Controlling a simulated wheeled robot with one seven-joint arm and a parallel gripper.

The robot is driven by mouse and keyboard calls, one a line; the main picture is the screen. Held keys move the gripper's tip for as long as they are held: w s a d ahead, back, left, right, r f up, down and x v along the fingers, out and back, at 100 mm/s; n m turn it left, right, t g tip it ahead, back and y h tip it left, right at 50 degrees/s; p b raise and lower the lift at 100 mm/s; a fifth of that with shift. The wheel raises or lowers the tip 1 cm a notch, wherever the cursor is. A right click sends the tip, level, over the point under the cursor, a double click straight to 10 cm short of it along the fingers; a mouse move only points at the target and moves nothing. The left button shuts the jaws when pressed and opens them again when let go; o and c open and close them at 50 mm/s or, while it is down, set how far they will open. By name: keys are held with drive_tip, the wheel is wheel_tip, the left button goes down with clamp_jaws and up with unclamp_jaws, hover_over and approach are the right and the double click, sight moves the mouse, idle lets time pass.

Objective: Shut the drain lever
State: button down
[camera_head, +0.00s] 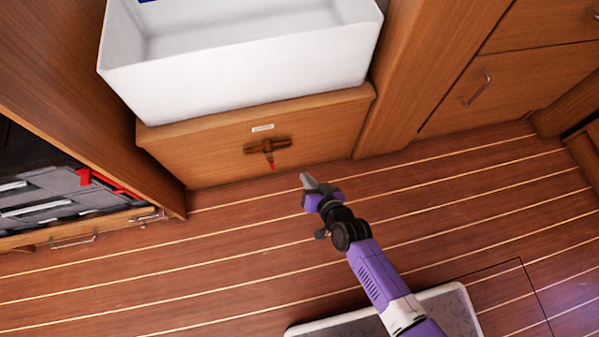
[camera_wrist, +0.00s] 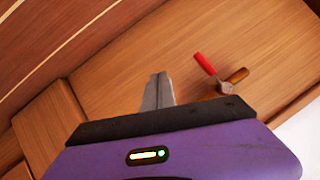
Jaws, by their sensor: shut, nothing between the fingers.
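The drain lever (camera_head: 268,154) is on the front of the wooden panel under the white basin. Its short handle with a red tip points down, across a brown horizontal valve body (camera_head: 282,144). In the wrist view the red handle (camera_wrist: 204,63) stands out at an angle from the brass-brown body (camera_wrist: 237,76), whose lower part is hidden behind my gripper housing. My gripper (camera_head: 306,178) is shut and empty, low and to the right of the lever, apart from it. In the wrist view its closed fingers (camera_wrist: 158,80) appear left of the red handle.
The white basin (camera_head: 245,75) overhangs above the wooden panel (camera_head: 330,128). An open compartment with grey cases (camera_head: 45,185) is at the left. Drawers with a metal handle (camera_head: 477,88) are at the right. A pale-rimmed tray or mat (camera_head: 455,295) lies under my arm. The plank floor (camera_head: 200,265) is otherwise clear.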

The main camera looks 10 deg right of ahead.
drive_tip(key=shift+s+d+r, duration=0.1)
drive_tip(key=shift+s+d, duration=0.65)
drive_tip(key=shift+s, duration=0.35)
drive_tip(key=shift+s+d, duration=0.75)
drive_tip(key=shift+s, duration=0.35)
wheel_tip(320, 180, up, 11)
drive_tip(key=s+d+n+t, duration=0.1)
drive_tip(key=d+n+t, duration=0.1)
drive_tip(key=t, duration=0.1)
drive_tip(key=s+d+r+h, duration=0.2)
drive_tip(key=s+d+r, duration=0.1)
drive_tip(key=s+r, duration=0.85)
drive_tip(key=s+d+r+h, duration=0.1)
drive_tip(key=s+d+r, duration=0.1)
drive_tip(key=s+r, duration=1)
wheel_tip(320, 180, up, 35)
drive_tip(key=p, duration=3.6)
drive_tip(key=shift+s+r, duration=0.15)
drive_tip(key=shift+r, duration=0.05)
